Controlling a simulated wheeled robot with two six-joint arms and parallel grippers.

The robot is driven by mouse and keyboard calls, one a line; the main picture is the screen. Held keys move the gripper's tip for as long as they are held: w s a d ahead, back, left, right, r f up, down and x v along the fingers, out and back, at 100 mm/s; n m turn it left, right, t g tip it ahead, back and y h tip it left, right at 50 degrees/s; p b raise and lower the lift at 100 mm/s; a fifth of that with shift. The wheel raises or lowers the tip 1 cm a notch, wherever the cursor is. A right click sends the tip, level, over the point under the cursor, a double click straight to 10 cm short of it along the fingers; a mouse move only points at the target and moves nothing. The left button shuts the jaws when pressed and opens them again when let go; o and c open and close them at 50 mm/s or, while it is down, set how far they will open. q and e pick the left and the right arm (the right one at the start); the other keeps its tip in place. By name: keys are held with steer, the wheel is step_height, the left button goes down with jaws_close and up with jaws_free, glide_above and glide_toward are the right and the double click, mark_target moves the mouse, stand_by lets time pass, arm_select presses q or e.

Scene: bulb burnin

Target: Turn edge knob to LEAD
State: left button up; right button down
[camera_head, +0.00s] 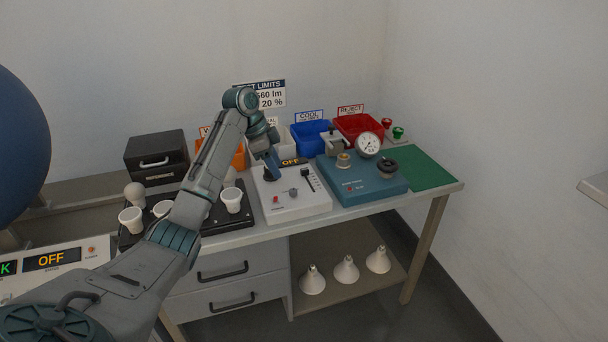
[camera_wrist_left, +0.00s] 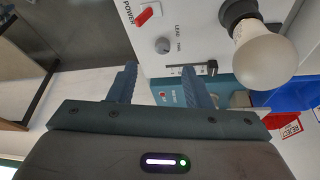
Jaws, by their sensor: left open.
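The white dimmer-like box (camera_head: 300,205) stands on the bench. Its small grey edge knob (camera_head: 293,192) sits on the top panel. In the left wrist view the round grey knob (camera_wrist_left: 162,45) lies beside the printed words LEAD and TRAIL; I cannot tell which way it points. My left gripper (camera_head: 272,163) is over the back of the box, behind the knob. In the left wrist view its two fingers (camera_wrist_left: 159,72) are apart with nothing between them, and the knob appears just beyond the tips, apart from them. My right gripper is not in view.
On the same box are a red power switch (camera_wrist_left: 148,14), a slider (camera_wrist_left: 205,68) and a white bulb (camera_wrist_left: 265,55) in a black socket. A blue tester (camera_head: 362,184) with a gauge stands to the right. White cups (camera_head: 232,198) stand on a black tray to the left.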

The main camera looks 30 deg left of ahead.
mark_target(293, 190)
arm_select(q)
steer(key=x, duration=0.2)
steer(key=p+x, duration=0.1)
steer(key=x, duration=0.4)
steer(key=shift+w+d+f, duration=0.1)
steer(key=shift+w+d, duration=0.1)
steer(key=shift+w, duration=0.25)
steer(key=shift+p+x, duration=0.3)
steer(key=shift+x, duration=0.5)
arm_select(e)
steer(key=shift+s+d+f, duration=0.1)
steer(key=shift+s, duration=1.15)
arm_select(q)
steer(key=shift+s, duration=0.1)
jaws_close()
